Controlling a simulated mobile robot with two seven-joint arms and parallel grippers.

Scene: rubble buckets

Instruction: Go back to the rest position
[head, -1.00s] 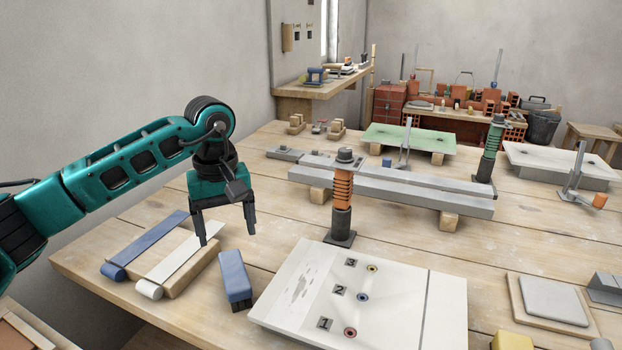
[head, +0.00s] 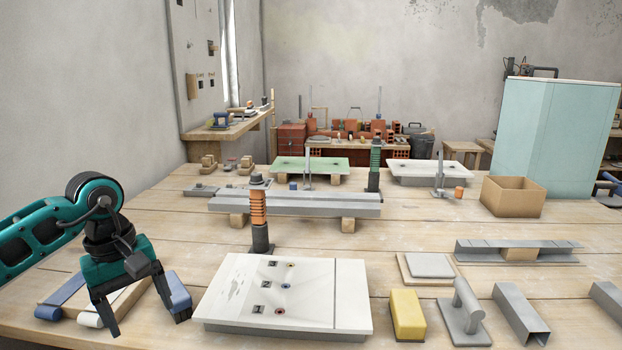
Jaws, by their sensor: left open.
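My left gripper (head: 150,325) is at the lower left in the head view, fingers apart and pointing down, with nothing between them. It is in front of a wooden block with a white strip roll (head: 92,319) and a blue strip roll (head: 50,310). A blue block (head: 178,291) shows partly behind its right finger; I cannot tell whether they touch. My teal left arm (head: 40,240) comes in from the left edge. My right gripper is not in view.
A white numbered board (head: 345,295) lies right of the gripper. Behind it stand an orange spring post (head: 258,215) and a long grey beam (head: 300,209) on wooden blocks. A yellow block (head: 407,314), a grey trowel (head: 464,318) and a cardboard box (head: 513,197) are to the right.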

